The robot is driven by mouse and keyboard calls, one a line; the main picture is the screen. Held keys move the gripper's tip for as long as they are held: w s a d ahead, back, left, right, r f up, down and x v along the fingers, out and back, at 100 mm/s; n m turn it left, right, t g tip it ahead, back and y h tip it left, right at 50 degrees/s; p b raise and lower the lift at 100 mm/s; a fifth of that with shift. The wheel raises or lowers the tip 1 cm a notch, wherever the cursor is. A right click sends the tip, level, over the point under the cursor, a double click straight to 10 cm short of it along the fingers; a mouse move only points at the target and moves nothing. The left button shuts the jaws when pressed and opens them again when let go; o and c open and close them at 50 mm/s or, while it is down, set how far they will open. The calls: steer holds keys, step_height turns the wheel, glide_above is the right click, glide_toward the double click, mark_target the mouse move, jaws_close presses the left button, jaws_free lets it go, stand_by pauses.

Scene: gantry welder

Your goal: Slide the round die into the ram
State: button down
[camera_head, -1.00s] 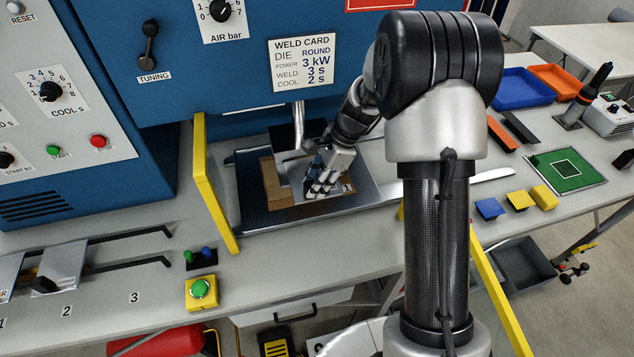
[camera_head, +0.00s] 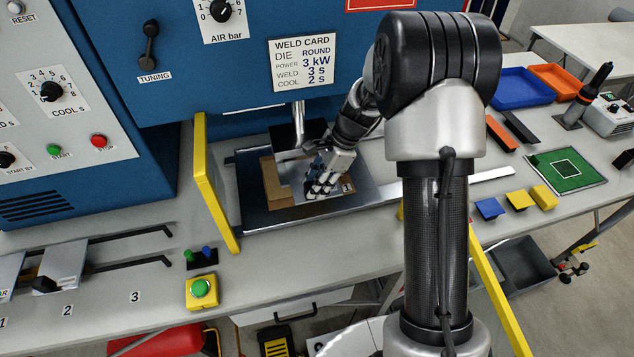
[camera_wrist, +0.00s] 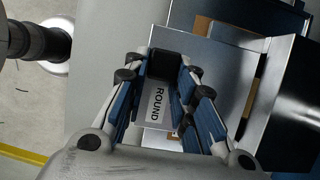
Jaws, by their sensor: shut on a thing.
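The round die is a grey metal plate with a black grip block and a white ROUND label (camera_wrist: 158,103), seen in the wrist view. My gripper (camera_wrist: 163,80) is shut on the black block, with blue-padded fingers on both sides of it. In the head view my gripper (camera_head: 322,182) is over the press bed, just below and right of the ram (camera_head: 288,136). The die plate lies level at the ram's lower end. My fingers hide part of it, and I cannot tell how far it sits in the ram.
Yellow guard posts (camera_head: 213,185) flank the bed. Another die (camera_head: 62,262) sits in the rack at left. A green-button box (camera_head: 201,291) stands at the bench front.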

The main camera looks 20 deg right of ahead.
steer(key=shift+w, duration=0.15)
steer(key=p, duration=0.3)
glide_toward(302, 166)
steer(key=shift+x, duration=2.75)
steer(key=c, duration=1.2)
jaws_free()
steer(key=shift+c, duration=0.2)
